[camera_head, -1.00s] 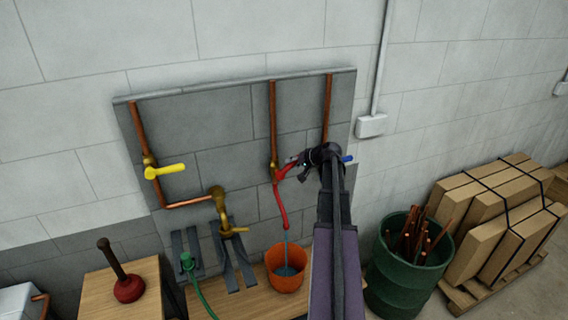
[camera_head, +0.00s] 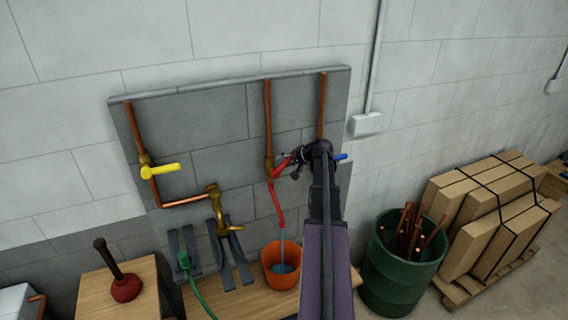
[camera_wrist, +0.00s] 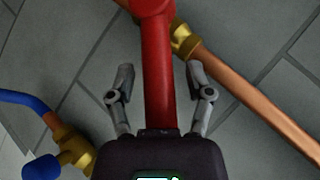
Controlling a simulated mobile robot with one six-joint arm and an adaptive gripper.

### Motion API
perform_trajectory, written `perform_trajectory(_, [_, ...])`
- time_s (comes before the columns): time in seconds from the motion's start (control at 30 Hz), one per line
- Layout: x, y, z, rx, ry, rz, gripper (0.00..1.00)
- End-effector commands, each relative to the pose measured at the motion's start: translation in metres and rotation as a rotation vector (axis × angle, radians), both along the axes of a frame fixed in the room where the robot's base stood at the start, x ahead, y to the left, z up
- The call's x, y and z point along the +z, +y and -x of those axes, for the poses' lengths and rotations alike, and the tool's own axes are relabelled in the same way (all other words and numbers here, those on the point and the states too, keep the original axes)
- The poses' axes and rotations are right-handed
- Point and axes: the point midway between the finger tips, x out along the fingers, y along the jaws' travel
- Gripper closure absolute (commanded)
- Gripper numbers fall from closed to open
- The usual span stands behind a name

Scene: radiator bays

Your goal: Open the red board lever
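The red lever (camera_head: 281,168) is on the grey wall board (camera_head: 200,130), on the brass valve of the middle copper pipe. It slants up to the right toward my gripper (camera_head: 297,165). In the wrist view, the red lever (camera_wrist: 158,75) runs lengthwise between the two fingers of my gripper (camera_wrist: 160,78). The fingers are spread, with a visible gap on each side of the lever. The brass valve (camera_wrist: 184,40) shows beside the lever's far end. My arm hides part of the board's right side in the head view.
A yellow lever (camera_head: 160,171) is on the left pipe. A blue handle (camera_head: 341,157) sticks out just right of my wrist. A red hose (camera_head: 276,205) hangs above an orange bucket (camera_head: 281,278), with a bluish stream between them. A green barrel (camera_head: 395,275) stands at right.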

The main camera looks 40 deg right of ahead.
Motion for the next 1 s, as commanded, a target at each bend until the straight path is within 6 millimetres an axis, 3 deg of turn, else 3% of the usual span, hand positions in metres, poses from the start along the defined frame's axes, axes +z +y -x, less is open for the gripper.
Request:
perform_trajectory(0.57, [0.000,-0.002,0.003,-0.005,0.001,0.003,0.32])
perform_trajectory(0.77, [0.003,-0.001,0.015,-0.015,-0.001,-0.007,0.32])
perform_trajectory(1.0, [0.003,0.019,0.032,-0.006,0.012,-0.022,0.32])
